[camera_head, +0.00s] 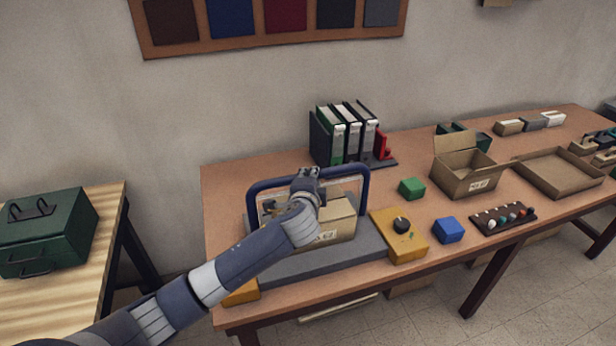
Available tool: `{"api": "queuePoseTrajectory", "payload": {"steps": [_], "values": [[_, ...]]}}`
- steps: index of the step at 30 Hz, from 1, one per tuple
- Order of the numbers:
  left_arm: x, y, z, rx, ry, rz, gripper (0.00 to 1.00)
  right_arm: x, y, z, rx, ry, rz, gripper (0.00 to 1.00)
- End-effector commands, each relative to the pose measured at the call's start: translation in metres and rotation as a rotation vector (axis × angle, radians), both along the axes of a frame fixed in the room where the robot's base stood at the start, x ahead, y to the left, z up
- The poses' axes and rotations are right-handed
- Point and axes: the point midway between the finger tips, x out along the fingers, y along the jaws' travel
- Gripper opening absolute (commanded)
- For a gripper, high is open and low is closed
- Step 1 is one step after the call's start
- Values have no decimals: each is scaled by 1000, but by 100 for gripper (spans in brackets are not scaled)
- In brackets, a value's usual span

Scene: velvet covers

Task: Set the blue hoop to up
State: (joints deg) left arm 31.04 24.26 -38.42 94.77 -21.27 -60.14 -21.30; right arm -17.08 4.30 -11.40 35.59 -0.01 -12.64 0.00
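The blue hoop (364,186) stands raised, roughly upright, over a grey base (345,250) on the brown table. A pale see-through panel seems to fill part of the hoop. A cardboard box (340,222) lies on the base, in front of or under the hoop. My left gripper (305,174) is at the middle of the hoop's top bar and overlaps it. The wrist hides part of the bar and the box, and I cannot tell whether the fingers are closed around the bar. My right gripper is not in view.
Green (411,188) and blue (448,229) blocks lie to the right, with an open carton (465,170) and a shallow tray (558,178). Binders (345,135) stand behind. A green toolbox (48,232) is on the left table.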

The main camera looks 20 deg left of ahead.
Motion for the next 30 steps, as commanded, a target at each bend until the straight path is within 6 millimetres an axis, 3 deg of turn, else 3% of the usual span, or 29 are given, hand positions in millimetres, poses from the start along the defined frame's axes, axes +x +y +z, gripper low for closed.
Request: {"api": "queuePoseTrajectory", "payload": {"steps": [14, 15, 17, 30], "values": [[-4, -3, -8, -5, 14, -1, 0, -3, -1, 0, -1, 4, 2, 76], [-4, -3, -8, -5, 15, -1, 28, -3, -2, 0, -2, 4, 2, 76], [-4, -3, -8, -4, 15, -1, 41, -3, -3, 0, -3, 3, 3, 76], [-7, -3, -3, -2, 9, 0, 41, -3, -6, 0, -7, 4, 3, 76]]}}
